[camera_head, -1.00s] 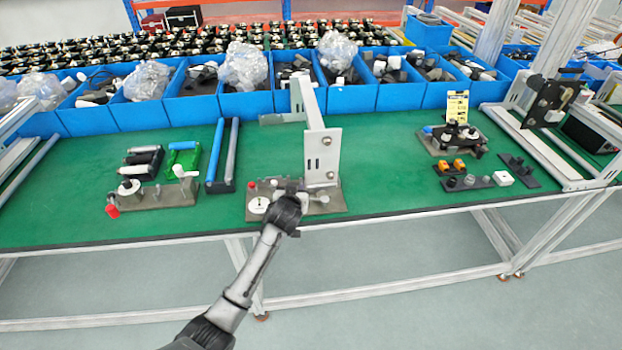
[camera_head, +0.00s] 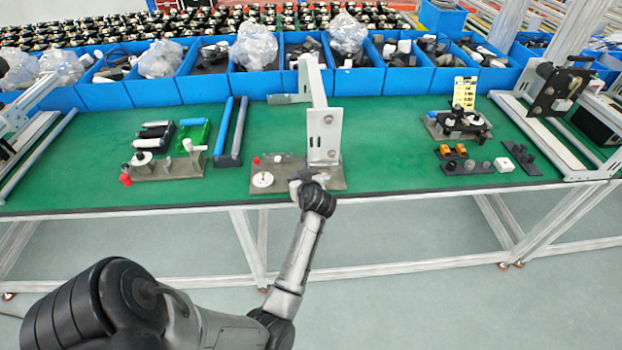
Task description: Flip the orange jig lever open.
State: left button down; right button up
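The middle jig is a grey-brown base plate (camera_head: 285,182) with a white disc (camera_head: 263,180), a small red knob (camera_head: 256,160) and a tall white bracket (camera_head: 324,135). My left gripper (camera_head: 307,180) is at the front of this plate, by the foot of the bracket; its fingers are small and partly hidden by the wrist, so I cannot tell if they are open or touching. No lever on this jig is clearly orange. The left jig (camera_head: 168,167) has a red-orange handle tip (camera_head: 126,180) hanging at its front left. My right gripper is not in view.
Blue bins (camera_head: 205,88) line the back of the green table (camera_head: 385,140). Two orange blocks (camera_head: 452,151) and another jig (camera_head: 457,125) sit at right.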

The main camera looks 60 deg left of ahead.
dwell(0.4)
pick_arm(q)
jog(key=c, duration=0.9)
grip_release()
jog(key=shift+c, duration=0.2)
jog(key=v, duration=0.7)
jog(key=shift+d+r+p, duration=0.15)
jog(key=shift+d+p, duration=0.1)
jog(key=shift+p, duration=0.15)
